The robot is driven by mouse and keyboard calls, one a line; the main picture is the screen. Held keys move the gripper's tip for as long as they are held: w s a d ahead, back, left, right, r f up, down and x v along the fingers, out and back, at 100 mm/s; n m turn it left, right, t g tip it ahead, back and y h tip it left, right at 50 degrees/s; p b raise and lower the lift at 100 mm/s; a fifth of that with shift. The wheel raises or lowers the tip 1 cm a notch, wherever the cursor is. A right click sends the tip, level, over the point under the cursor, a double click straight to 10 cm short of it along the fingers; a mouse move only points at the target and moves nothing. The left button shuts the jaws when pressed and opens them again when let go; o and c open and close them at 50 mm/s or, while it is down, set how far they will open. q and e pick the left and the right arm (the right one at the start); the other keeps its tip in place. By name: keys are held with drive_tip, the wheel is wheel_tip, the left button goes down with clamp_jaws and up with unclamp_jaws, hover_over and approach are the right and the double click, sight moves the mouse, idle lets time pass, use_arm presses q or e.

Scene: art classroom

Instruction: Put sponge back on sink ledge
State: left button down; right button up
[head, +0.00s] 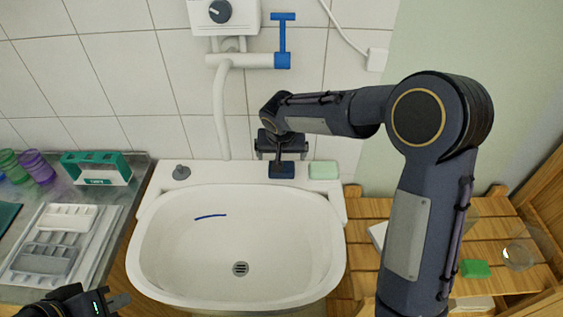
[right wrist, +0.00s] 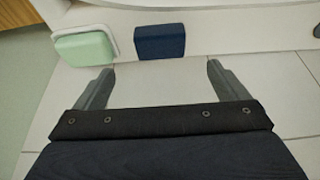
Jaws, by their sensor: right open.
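A dark blue block, which looks like the sponge (head: 281,171), lies on the sink's back ledge (head: 225,175). It also shows in the right wrist view (right wrist: 160,41). My right gripper (head: 270,153) is open and empty, at the back of the ledge by the blue sponge. In the right wrist view its two fingers (right wrist: 160,78) stand apart, with the sponge beyond the tips and no contact visible. My left gripper (head: 118,300) is partly in view at the bottom left, away from the sink; its opening is unclear.
A pale green bar (head: 323,170) lies right of the sponge on the ledge. The basin (head: 175,255) is empty except for a blue streak. A green block (head: 475,268) and a glass (head: 518,256) stand on the wooden slats. A pipe and blue tap (head: 282,61) are above.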

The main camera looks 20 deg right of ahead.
drive_tip(key=s+d+r+y, duration=0.1)
drive_tip(key=s+d+r, duration=0.25)
drive_tip(key=s, duration=0.45)
drive_tip(key=s+d+r+y, duration=0.1)
drive_tip(key=s+d+r, duration=0.2)
drive_tip(key=s+r, duration=0.3)
drive_tip(key=s+a+f+y, duration=0.1)
drive_tip(key=s, duration=0.8)
drive_tip(key=s+a+f+n+t+y, duration=0.1)
drive_tip(key=s+f+y, duration=0.1)
drive_tip(key=s, duration=0.7)
drive_tip(key=shift+n, duration=0.3)
